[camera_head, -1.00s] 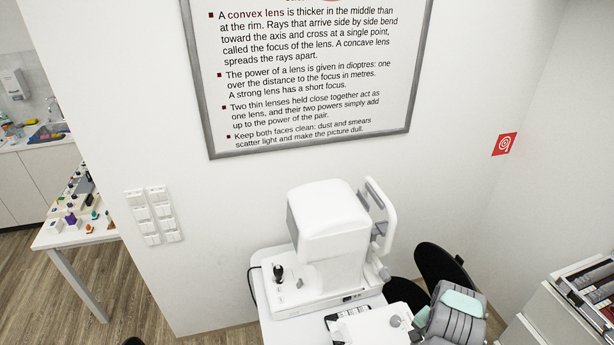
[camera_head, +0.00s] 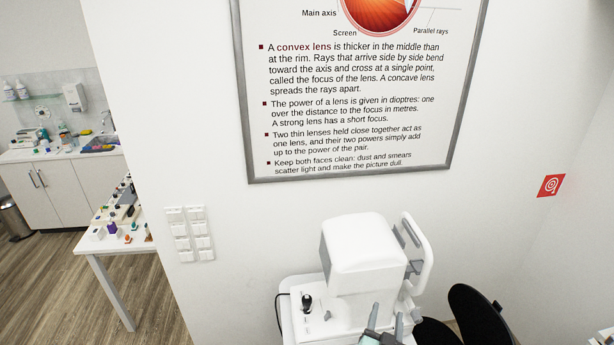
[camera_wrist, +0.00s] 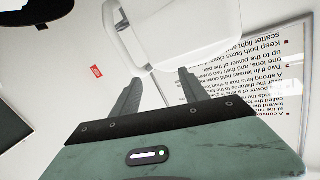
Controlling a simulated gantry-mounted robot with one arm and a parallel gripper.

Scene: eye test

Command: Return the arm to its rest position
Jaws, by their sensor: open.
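My gripper (camera_head: 387,313) shows at the bottom edge of the head view, two grey fingers and a bit of green body, in front of the white eye-test machine (camera_head: 362,243). In the wrist view my gripper (camera_wrist: 160,76) is open, with its fingers apart and nothing between them. The white machine (camera_wrist: 195,30) shows beyond the fingertips; I cannot tell the exact gap. Most of the arm is out of view in the head picture.
A framed lens poster (camera_head: 350,110) hangs on the wall. A black chair (camera_head: 475,315) stands right of the machine. At left are a white table (camera_head: 112,240) with small objects and a counter (camera_head: 60,153) with a sink. A red sign (camera_head: 551,186) is on the right wall.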

